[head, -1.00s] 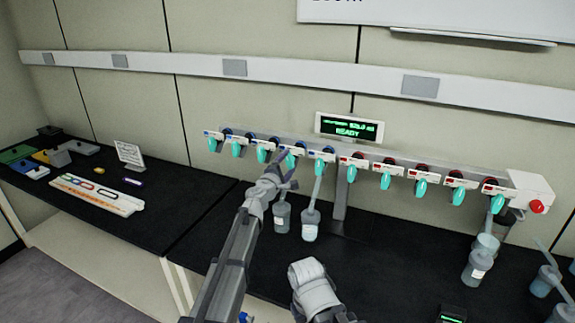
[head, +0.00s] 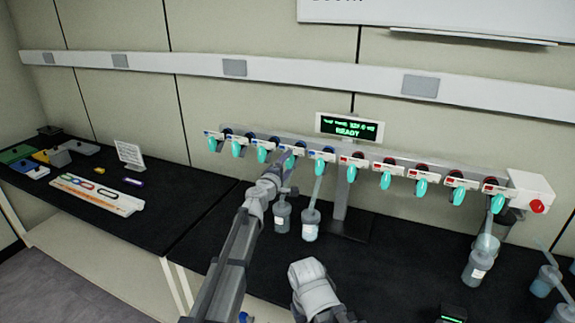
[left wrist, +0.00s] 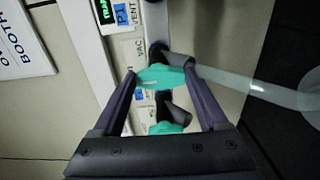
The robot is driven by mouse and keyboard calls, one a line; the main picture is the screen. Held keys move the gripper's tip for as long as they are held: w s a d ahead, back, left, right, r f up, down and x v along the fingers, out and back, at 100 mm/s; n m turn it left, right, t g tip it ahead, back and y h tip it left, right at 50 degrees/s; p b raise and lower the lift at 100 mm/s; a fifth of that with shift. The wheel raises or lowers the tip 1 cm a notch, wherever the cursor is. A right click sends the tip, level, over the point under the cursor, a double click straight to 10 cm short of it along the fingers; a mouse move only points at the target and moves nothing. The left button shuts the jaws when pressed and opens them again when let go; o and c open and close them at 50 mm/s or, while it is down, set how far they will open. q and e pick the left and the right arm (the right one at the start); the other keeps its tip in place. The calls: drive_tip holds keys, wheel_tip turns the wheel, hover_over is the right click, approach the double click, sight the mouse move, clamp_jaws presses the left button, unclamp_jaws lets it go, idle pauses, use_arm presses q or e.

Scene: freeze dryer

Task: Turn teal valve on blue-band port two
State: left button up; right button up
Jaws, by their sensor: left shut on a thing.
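A row of teal valves hangs on the grey manifold on the wall side of the bench; the left ones carry blue bands. My left gripper (head: 287,167) is at the fourth blue-band port from the left and largely hides its valve. In the left wrist view, its two dark fingers (left wrist: 160,72) are closed on a teal valve handle (left wrist: 158,77), which lies across between them. Another teal valve (left wrist: 166,128) shows lower between the fingers. My right gripper's fingers are not visible.
The neighbouring blue-band valves (head: 262,155) and (head: 316,168) are close on both sides. Flasks (head: 282,216) and (head: 311,228) hang below. A display (head: 350,127) reading READY stands above. Red-band valves (head: 385,180) continue to the right.

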use_arm(q)
drive_tip(key=shift+s, duration=0.1)
drive_tip(key=o, duration=1.3)
drive_tip(key=shift+c, duration=0.2)
